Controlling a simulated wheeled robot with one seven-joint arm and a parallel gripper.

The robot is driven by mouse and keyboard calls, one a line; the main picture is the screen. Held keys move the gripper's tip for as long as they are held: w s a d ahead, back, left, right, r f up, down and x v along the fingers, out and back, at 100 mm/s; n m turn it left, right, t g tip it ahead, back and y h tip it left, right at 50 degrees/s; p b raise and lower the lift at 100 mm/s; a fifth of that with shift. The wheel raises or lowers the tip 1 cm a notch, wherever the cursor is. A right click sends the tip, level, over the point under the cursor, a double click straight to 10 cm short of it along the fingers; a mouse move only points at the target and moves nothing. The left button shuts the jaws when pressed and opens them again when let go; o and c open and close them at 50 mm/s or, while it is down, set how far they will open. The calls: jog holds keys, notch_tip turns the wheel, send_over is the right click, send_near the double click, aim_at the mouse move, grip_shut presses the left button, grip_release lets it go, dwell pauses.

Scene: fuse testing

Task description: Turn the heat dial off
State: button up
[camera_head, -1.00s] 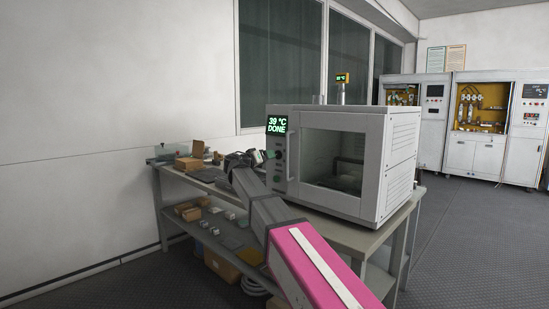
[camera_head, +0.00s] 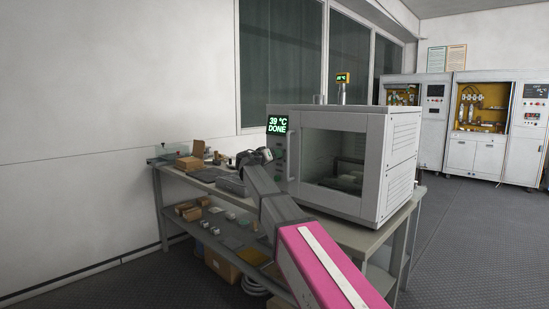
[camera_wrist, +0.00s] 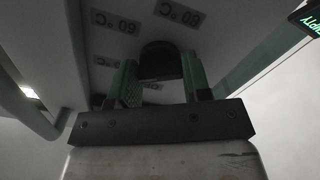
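The oven (camera_head: 403,160) is a light grey box with a glass door, standing on a bench. In the wrist view the heat dial (camera_wrist: 160,60) is a dark rounded knob on a panel with upside-down 60 °C labels. My gripper (camera_head: 265,156) is at the panel just below the display. In the wrist view the green-padded fingers of my gripper (camera_wrist: 161,80) stand on both sides of the dial. I cannot tell whether the pads press on it. The dial's pointer mark is not visible.
The bench (camera_head: 345,232) carries the oven, with boxes and small parts to the left. Its lower shelf (camera_head: 205,238) holds more parts. Open cabinets (camera_head: 480,120) stand at the back right. The floor to the right is clear.

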jog(key=shift+n, duration=0.4)
jog(key=n, duration=1.1)
dwell(0.6)
jog(key=o, duration=0.9)
jog(key=shift+s+a, duration=0.1)
jog(key=shift+a, duration=0.05)
jog(key=v, duration=1)
jog(key=shift+s+a, duration=0.15)
jog(key=shift+s, duration=0.05)
